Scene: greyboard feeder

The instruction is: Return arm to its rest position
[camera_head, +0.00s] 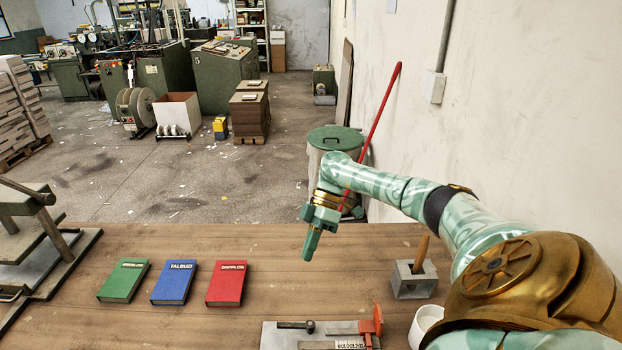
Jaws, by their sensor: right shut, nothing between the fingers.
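My right arm comes in from the right, green and gold. Its gripper (312,243) points down, shut and empty, above the back part of the wooden table (200,240). It is apart from everything on the table. My left arm and gripper are not in view.
Green (124,281), blue (173,283) and red (226,284) books lie in a row left of the gripper. A grey block with a wooden handle (413,284), a white cup (424,324) and a metal plate with tools (280,338) are nearer. A press (45,255) stands left.

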